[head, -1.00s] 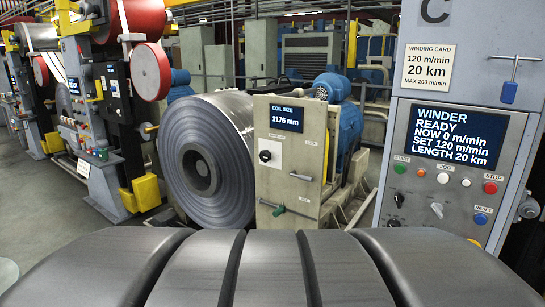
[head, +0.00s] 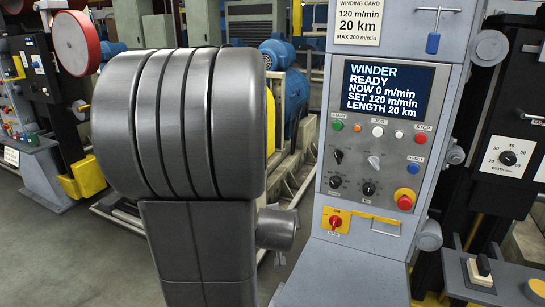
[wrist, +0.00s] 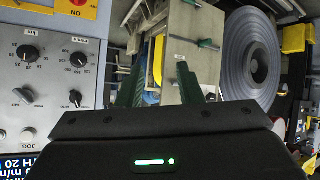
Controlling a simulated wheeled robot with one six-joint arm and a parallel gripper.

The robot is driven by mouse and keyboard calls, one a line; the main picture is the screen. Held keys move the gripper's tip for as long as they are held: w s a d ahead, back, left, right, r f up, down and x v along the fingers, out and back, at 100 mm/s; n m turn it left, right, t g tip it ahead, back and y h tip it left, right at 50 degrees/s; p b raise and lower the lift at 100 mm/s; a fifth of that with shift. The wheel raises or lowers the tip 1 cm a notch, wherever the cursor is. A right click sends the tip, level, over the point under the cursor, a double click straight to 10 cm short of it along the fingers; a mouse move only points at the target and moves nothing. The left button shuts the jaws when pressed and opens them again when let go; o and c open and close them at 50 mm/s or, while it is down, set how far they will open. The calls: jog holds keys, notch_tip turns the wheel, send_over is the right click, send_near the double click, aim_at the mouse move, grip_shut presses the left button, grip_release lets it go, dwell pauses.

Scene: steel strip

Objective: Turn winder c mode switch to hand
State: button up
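The winder panel (head: 400,235) stands upright right of centre in the head view. Under its screen (head: 387,88) are a black-handled switch (head: 338,157) and a grey-handled switch (head: 374,162); their labels are too small to read, so I cannot tell which is the mode switch. In the upside-down wrist view the black-handled switch (wrist: 75,98) and the grey-handled switch (wrist: 22,95) show at the left. My gripper (wrist: 158,80) is open and empty, with its green fingers apart, to the side of the panel and not touching it. The head view does not show its fingers.
Round knobs (head: 368,188), a red stop button (head: 420,139), a red emergency button (head: 404,199) and a yellow-red rotary switch (head: 335,222) crowd the panel. A coil (wrist: 248,65) and the coil-size stand (wrist: 190,45) lie beyond my fingers.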

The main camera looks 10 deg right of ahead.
jog(key=w+d+r+m+t+h, duration=0.1)
jog(key=w+d+r+t+h, duration=0.15)
jog(key=w+d, duration=0.4)
jog(key=m+h, duration=0.1)
jog(key=h, duration=0.5)
send_near(337, 160)
jog(key=shift+t+y, duration=0.25)
jog(key=shift+t, duration=0.3)
jog(key=x, duration=0.4)
jog(key=p+x, duration=0.1)
jog(key=x, duration=0.4)
jog(key=shift+s+d+f+p, duration=0.2)
jog(key=shift+d+p, duration=0.1)
jog(key=shift+d, duration=0.1)
grip_shut()
